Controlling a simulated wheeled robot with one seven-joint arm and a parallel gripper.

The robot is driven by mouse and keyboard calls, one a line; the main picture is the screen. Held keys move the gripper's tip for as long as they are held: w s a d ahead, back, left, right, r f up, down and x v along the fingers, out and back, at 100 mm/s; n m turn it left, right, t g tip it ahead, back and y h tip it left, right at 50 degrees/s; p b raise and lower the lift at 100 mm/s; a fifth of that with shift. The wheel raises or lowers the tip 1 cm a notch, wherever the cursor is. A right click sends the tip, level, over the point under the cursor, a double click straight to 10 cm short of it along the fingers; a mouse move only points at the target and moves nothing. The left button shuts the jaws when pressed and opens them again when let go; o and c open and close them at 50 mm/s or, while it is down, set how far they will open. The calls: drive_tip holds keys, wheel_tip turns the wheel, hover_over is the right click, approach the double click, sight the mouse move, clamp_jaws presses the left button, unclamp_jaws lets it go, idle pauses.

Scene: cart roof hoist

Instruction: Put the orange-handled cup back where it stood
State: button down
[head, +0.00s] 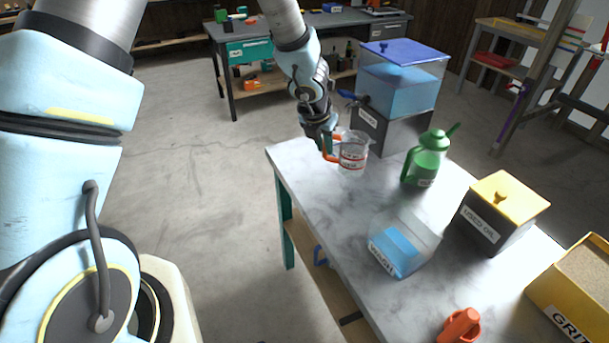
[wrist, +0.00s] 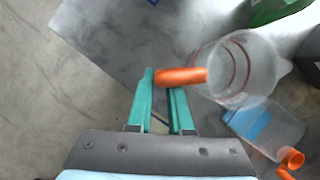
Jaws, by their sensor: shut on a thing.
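The orange-handled cup (head: 354,152) is a clear measuring cup with red markings, near the far left corner of the marble-topped table (head: 320,190). My gripper (head: 327,150) is shut on its orange handle from the left side. In the wrist view the green fingers (wrist: 162,85) meet the orange handle (wrist: 185,76), and the clear cup body (wrist: 238,68) extends to the right. The cup looks upright. I cannot tell whether its base touches the table.
A blue-lidded water dispenser (head: 400,80) stands behind the cup. A green jug (head: 426,158), a clear bin with blue contents (head: 402,248), a yellow-lidded used oil box (head: 498,212), an orange object (head: 460,326) and a yellow grit box (head: 575,285) stand to the right. The table's left edge is close.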

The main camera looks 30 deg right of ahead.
drive_tip(key=f+b, duration=0.6)
drive_tip(key=f, duration=0.1)
drive_tip(key=w+f+b, duration=0.1)
drive_tip(key=f+b, duration=0.2)
drive_tip(key=shift+f, duration=0.25)
drive_tip(key=shift+r, duration=0.15)
drive_tip(key=c, duration=1.3)
unclamp_jaws()
drive_tip(key=shift+f, duration=0.2)
drive_tip(key=o, duration=0.5)
drive_tip(key=shift+c, duration=0.2)
drive_tip(key=shift+r, duration=0.1)
